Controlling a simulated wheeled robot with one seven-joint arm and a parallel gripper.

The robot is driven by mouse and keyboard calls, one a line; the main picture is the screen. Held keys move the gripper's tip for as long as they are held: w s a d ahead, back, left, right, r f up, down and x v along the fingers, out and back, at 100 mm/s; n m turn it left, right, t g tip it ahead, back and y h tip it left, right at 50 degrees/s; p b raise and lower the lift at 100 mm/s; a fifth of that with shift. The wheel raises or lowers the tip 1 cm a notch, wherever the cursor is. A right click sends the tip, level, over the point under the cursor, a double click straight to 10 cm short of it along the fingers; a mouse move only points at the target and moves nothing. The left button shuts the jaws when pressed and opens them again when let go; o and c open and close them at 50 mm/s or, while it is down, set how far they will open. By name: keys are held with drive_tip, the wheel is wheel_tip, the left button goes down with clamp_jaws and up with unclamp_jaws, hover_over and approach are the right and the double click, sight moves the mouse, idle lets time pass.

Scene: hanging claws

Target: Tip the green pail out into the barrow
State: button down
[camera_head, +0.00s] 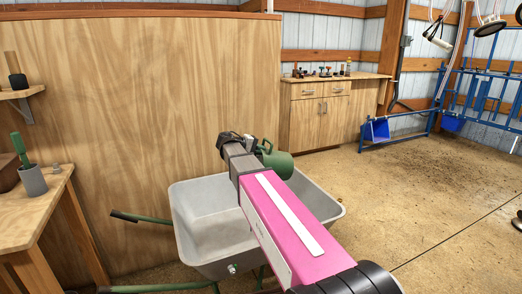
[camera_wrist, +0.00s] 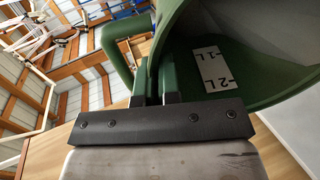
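The green pail (camera_head: 279,163) is up in the air above the far side of the grey barrow (camera_head: 197,212), partly behind my arm in the head view. My gripper (camera_head: 256,150) reaches out over the barrow, with the pail at its end. In the wrist view my gripper (camera_wrist: 155,88) has its fingers closed at the pail (camera_wrist: 255,65), beside its looped handle; the exact grip spot is hard to see. The pail's open mouth and inner wall with litre marks show there, and the pail looks tilted. No contents show in the visible part. The barrow's visible tray looks empty.
A tall wooden partition (camera_head: 130,130) stands behind the barrow. A bench (camera_head: 30,210) with a grey cup (camera_head: 33,181) is at left. A wooden cabinet (camera_head: 322,118) and a blue rack (camera_head: 400,140) stand farther back. The floor at right is open.

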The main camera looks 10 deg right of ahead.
drive_tip(key=shift+s+a+f+h, duration=0.15)
drive_tip(key=shift+a+f+h, duration=0.35)
drive_tip(key=shift+a, duration=0.15)
drive_tip(key=shift+a+f, duration=0.15)
drive_tip(key=shift+a, duration=0.05)
idle(0.3)
drive_tip(key=shift+s+a+f+h, duration=0.15)
drive_tip(key=shift+a+f+h, duration=0.4)
drive_tip(key=shift+a+h, duration=0.05)
idle(0.4)
